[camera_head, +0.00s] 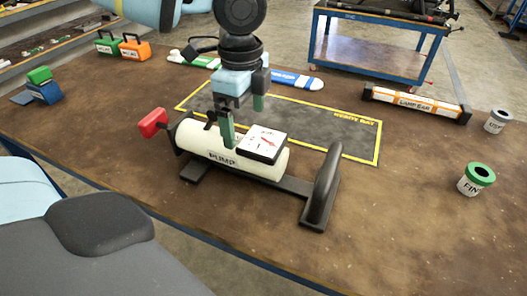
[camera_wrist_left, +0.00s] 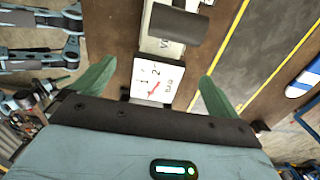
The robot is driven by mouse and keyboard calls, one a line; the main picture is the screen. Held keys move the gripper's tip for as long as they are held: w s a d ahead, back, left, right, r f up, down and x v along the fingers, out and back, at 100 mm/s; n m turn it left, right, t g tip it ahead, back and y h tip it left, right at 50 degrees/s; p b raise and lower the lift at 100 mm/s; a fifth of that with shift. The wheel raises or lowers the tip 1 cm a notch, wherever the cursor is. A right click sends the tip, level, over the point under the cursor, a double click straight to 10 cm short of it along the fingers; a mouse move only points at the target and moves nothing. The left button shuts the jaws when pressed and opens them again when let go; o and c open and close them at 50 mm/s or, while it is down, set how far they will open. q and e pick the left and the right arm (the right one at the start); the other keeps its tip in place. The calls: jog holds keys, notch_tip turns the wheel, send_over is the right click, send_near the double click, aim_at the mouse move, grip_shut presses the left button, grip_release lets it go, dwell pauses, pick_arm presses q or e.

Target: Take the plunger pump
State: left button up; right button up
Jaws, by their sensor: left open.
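The plunger pump (camera_head: 215,148) is a cream cylinder marked PUMP, lying on a dark base on the brown workbench. It has a red handle (camera_head: 153,122) at its left end, a square white gauge (camera_head: 262,144) on top and a black arched handle (camera_head: 323,187) at the right. My left gripper (camera_head: 243,118) points down above the pump, beside the gauge, with green fingers apart and nothing held. In the left wrist view the gauge (camera_wrist_left: 153,80) shows between the open fingers (camera_wrist_left: 152,88). I cannot tell whether a finger touches the pump. My right gripper is out of view.
A yellow-outlined dark mat (camera_head: 330,125) lies behind the pump. An orange and black bar (camera_head: 415,103) and two tins, one green-rimmed (camera_head: 476,180), one grey (camera_head: 497,121), are at the right. Small boxes (camera_head: 135,48) stand at the back left. The front right bench is clear.

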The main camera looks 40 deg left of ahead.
aim_at(247, 136)
pick_arm(q)
jog(key=shift+s+f, duration=0.2)
jog(key=shift+f, duration=0.35)
jog(key=shift+w+d+f+b, duration=0.1)
jog(key=shift+f+b, duration=0.25)
jog(key=shift+f, duration=1.35)
jog(key=shift+w+f+b, duration=0.1)
jog(key=shift+f+b, duration=0.2)
jog(key=shift+f, duration=1.4)
jog(key=shift+w+r, duration=0.1)
jog(key=c, duration=1.7)
